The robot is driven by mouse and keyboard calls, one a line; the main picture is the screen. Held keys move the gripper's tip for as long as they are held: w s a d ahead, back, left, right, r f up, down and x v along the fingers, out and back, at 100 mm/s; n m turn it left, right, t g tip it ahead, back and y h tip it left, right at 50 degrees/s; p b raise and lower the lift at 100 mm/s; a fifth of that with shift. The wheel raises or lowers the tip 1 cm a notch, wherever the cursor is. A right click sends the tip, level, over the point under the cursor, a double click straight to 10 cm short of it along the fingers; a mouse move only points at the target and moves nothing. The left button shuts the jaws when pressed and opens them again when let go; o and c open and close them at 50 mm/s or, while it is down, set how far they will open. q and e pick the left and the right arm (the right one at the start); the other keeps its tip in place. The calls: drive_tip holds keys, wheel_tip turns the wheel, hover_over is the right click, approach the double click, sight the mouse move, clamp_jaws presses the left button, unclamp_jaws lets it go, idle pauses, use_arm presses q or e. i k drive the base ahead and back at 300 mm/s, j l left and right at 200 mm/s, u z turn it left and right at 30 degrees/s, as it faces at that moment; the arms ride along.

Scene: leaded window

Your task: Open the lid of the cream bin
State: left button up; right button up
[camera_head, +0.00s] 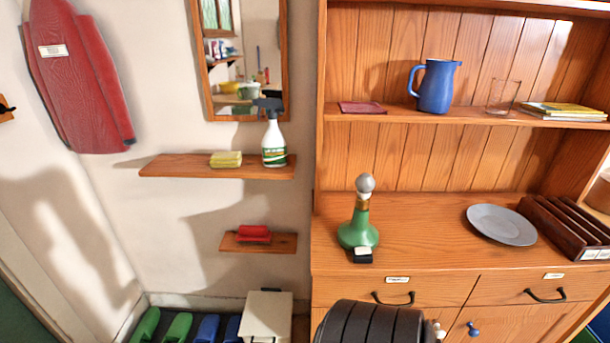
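The cream bin (265,318) stands low at the bottom of the head view, left of the wooden dresser. Its flat top looks shut, with a small dark piece at the back edge. Its lower part is cut off by the frame's bottom edge.
Green slippers (177,328) and blue slippers (208,328) lie left of the bin. A small shelf (285,245) with a red item is on the wall above it. The wooden dresser (430,255) bounds the right side and bears a green lamp-like object (358,234).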

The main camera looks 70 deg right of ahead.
sight(267, 315)
drive_tip(key=z, duration=1.6)
drive_tip(key=k+z, duration=0.1)
drive_tip(key=z, duration=0.5)
